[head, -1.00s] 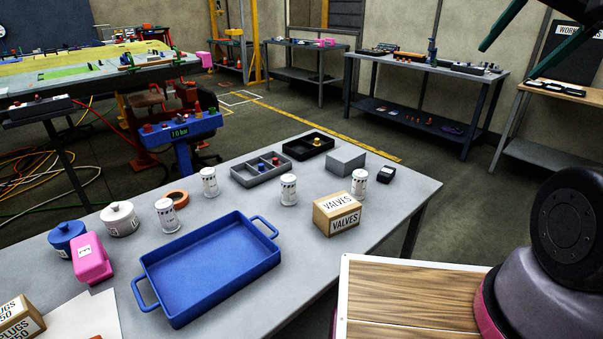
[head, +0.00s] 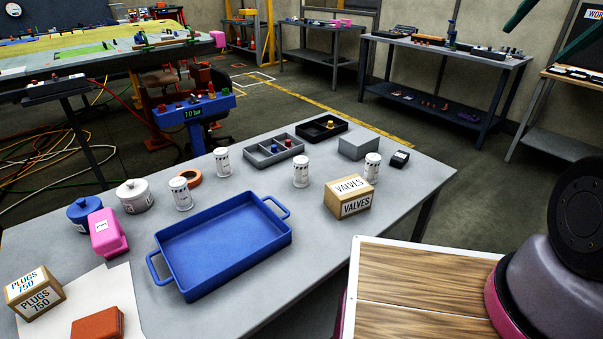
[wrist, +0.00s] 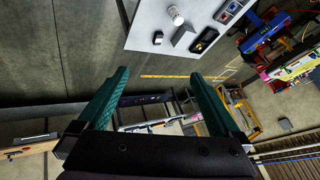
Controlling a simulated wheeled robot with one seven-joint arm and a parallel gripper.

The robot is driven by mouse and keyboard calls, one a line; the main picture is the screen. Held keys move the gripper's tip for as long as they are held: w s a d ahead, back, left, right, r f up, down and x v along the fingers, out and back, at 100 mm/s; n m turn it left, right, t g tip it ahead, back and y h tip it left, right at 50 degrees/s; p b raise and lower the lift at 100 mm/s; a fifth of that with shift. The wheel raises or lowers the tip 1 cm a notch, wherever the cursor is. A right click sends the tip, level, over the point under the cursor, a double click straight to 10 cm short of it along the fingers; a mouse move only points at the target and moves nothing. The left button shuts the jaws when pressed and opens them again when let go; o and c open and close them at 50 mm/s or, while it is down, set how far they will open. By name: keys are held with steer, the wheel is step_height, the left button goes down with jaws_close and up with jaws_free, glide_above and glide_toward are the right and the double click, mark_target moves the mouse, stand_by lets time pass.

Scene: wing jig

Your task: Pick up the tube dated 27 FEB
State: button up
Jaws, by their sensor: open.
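Several white tubes with printed labels stand upright on the grey table: one at the left (head: 180,193), one behind it (head: 222,161), one in the middle (head: 301,171) and one at the right (head: 372,167) behind the VALVES box. Their dates are too small to read, so I cannot tell which says 27 FEB. My gripper (wrist: 160,75) has two teal fingers spread wide with nothing between them. Its fingers also show at the top right of the head view, high up and away from the tubes. One white tube (wrist: 176,14) shows at the top of the wrist view.
A blue tray (head: 222,245) takes up the table's front middle. The VALVES box (head: 348,196), a grey block (head: 365,147), a grey divided tray (head: 273,150), a tape roll (head: 189,179), a white jar (head: 134,196) and a pink object (head: 107,233) stand around the tubes.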

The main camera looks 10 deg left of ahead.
steer(key=shift+c, duration=0.6)
steer(key=w+a+f+n, duration=0.1)
steer(key=w+a+f, duration=0.25)
steer(key=w, duration=0.25)
steer(key=w+a+f+t+y, duration=0.1)
steer(key=w+a+f, duration=0.1)
steer(key=w+a, duration=0.35)
steer(key=w+a+f+n, duration=0.1)
steer(key=w+a+f, duration=0.15)
steer(key=w, duration=0.55)
steer(key=w+a+f+n+t, duration=0.1)
steer(key=w+a+f, duration=0.2)
steer(key=a+f, duration=0.25)
steer(key=w+a+f+n+t, duration=0.1)
steer(key=w+a+f, duration=0.2)
steer(key=a+f, duration=0.3)
steer(key=n+t+y, duration=0.1)
steer(key=n+y, duration=0.3)
steer(key=n, duration=0.3)
glide_toward(304, 168)
steer(key=x, duration=1)
steer(key=shift+w+a+f, duration=0.2)
steer(key=shift+w+a, duration=0.05)
jaws_close()
